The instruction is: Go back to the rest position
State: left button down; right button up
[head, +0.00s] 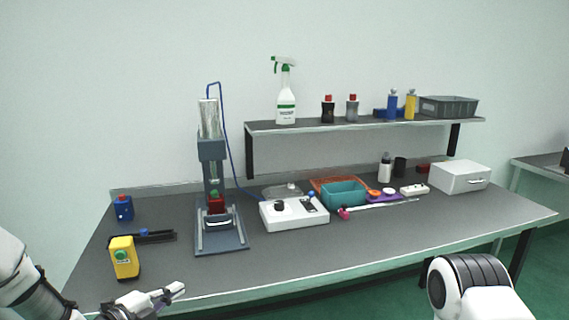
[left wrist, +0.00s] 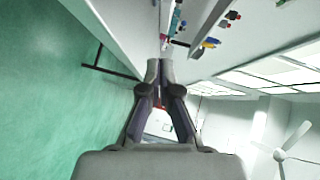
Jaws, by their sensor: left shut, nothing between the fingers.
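My left gripper (head: 176,290) is at the lower left in the head view, by the front edge of the table. In the left wrist view its fingers (left wrist: 160,68) are closed together with nothing between them. My right arm shows at the lower right of the head view, but its gripper is not visible. The dark grey workbench (head: 370,230) lies ahead of both arms.
A yellow container (head: 124,258) stands near the left gripper, with a blue bottle (head: 123,208) behind it. A press stand (head: 221,240), a white control box (head: 294,214) and a teal bin (head: 344,195) stand farther back. The front right of the bench is clear.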

pick_arm(q)
jog(key=s+d+f+n+g+y, duration=0.2)
jog(key=s+d+f+n+g, duration=0.15)
jog(key=s+f, duration=0.65)
jog(key=s+d+f+n+g+y, duration=0.15)
jog(key=s+f+g, duration=0.35)
jog(key=f, duration=0.8)
jog(key=s+a+f+n+g+y, duration=0.2)
jog(key=s+n, duration=0.6)
jog(key=s, duration=0.2)
jog(key=s+a+f+n+g+y, duration=0.2)
jog(key=s+f+n+g, duration=0.1)
jog(key=s+n, duration=0.6)
jog(key=shift+s+a+n, duration=0.3)
jog(key=shift+s+a, duration=0.1)
jog(key=shift+s, duration=0.4)
jog(key=shift+g, duration=0.25)
